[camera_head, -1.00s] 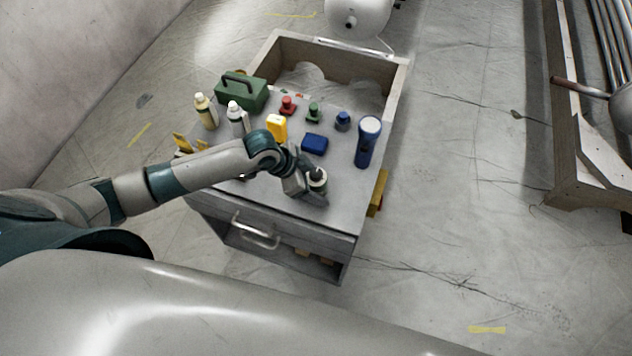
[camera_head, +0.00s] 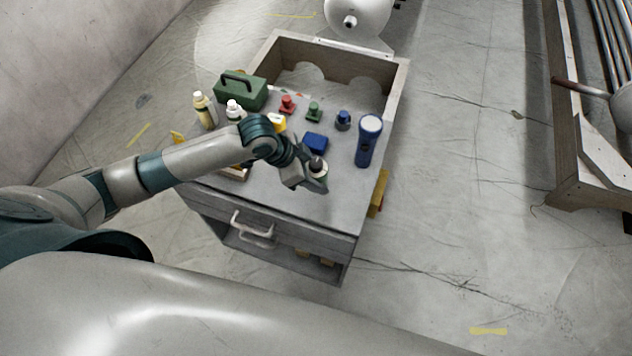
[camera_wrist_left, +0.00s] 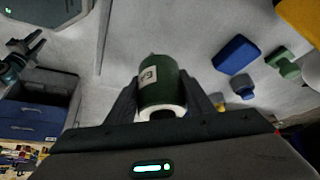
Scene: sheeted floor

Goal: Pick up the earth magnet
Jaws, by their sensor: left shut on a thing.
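A dark green cylinder (camera_wrist_left: 160,85) with a white label and a pale ring at its near end fits the earth magnet best. It sits between the two dark fingers of my left gripper (camera_wrist_left: 163,98) in the left wrist view. In the head view my left gripper (camera_head: 314,180) is shut on this cylinder (camera_head: 318,168) over the front right part of the grey cart top (camera_head: 290,205). The fingers cover part of its sides. The gap between its lower end and the cart top is hard to judge. My right gripper is not in view.
Red (camera_head: 287,104), green (camera_head: 313,112) and blue (camera_head: 343,120) small items, bottles (camera_head: 205,110) and a green toolbox (camera_head: 239,91) stand farther back. The front cart top is clear.

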